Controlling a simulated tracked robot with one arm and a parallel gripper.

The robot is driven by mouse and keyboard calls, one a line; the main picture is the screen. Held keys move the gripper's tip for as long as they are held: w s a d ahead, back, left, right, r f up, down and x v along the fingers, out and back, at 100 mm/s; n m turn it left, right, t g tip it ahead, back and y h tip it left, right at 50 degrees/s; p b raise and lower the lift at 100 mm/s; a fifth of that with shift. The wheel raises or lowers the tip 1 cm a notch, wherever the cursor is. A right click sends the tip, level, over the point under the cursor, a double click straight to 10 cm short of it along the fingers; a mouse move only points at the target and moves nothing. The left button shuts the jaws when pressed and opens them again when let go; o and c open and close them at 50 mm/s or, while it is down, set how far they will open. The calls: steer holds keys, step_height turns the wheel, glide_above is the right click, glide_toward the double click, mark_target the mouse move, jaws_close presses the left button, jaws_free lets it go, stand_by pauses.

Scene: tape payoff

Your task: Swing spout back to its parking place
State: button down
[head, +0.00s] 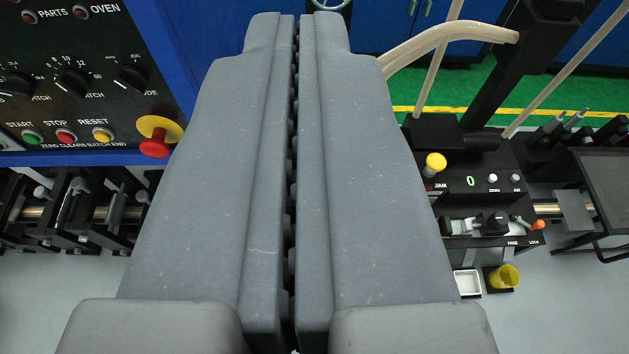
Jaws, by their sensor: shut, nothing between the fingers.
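My gripper (297,22) fills the middle of the head view, its two long grey fingers pointing away from me. The fingers lie side by side with a thin dark gap and nothing held between them. A beige curved tube (450,36), which looks like the spout, arches at the upper right. One end shows near a dark post (497,75), and the other goes out of sight behind my right finger. My gripper appears apart from it, but the depth between them is hard to tell.
A control panel (70,110) with knobs and a red emergency button (154,148) stands at left. At right is a black unit (480,160) with a yellow button (435,162), above a white tray (467,283) and a yellow cup (504,277). Pale slanted rods (565,80) cross the upper right.

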steer(key=w+d+f+n+g+y, duration=0.1)
steer(key=w+f+n+g+y, duration=0.2)
steer(key=f, duration=0.4)
steer(key=w+d+f+n+g+y+b, duration=0.1)
steer(key=w+d+f+n+g+y, duration=0.1)
steer(key=w+f, duration=0.4)
steer(key=w+d+f+n+g+y, duration=0.1)
steer(key=w+f+n+g+y, duration=0.15)
steer(key=f, duration=0.55)
steer(key=w+d+f+n+g+y, duration=0.1)
steer(key=d+f+n+y, duration=0.2)
steer(key=d+f, duration=0.35)
steer(key=w+d+f+n+g+y, duration=0.1)
steer(key=d+f+n+y, duration=0.25)
steer(key=f, duration=0.65)
steer(key=r+x, duration=0.1)
steer(key=x, duration=1.3)
steer(key=shift+a+m+p, duration=0.25)
steer(key=shift+m+p, duration=0.15)
steer(key=shift+s+t+b, duration=0.1)
steer(key=shift+t+b, duration=0.25)
